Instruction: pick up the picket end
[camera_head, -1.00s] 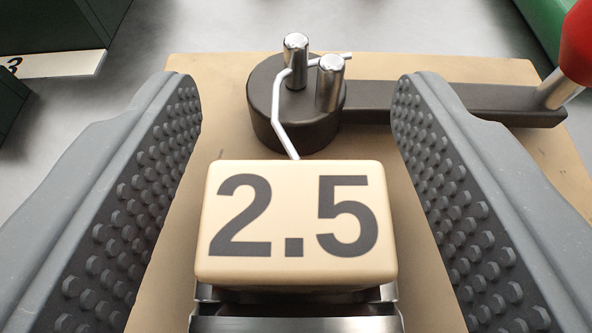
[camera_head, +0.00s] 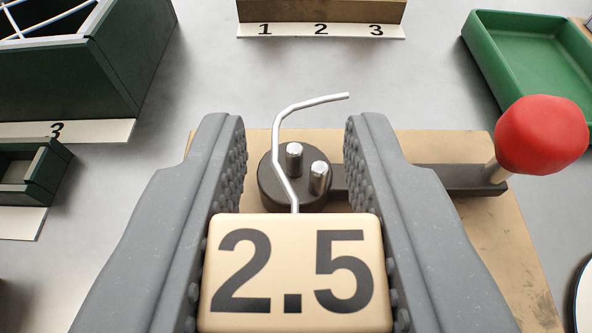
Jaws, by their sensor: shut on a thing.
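A cream block marked 2.5 (camera_head: 293,305) is between my fingers in the near middle of the head view. My gripper (camera_head: 296,170) is shut on this block, with a studded pad against each side. A thin, bent silver wire (camera_head: 277,150), which looks like the picket end, runs up from behind the block's far edge. The wire's joint with the block is hidden.
The bender stands on a tan board (camera_head: 470,240). Its arm ends in a red knob (camera_head: 541,135) at right. A green tray (camera_head: 535,60) is at the back right. Dark green bins (camera_head: 110,70) stand at left, and a strip numbered 1 2 3 (camera_head: 320,31) lies at the back.

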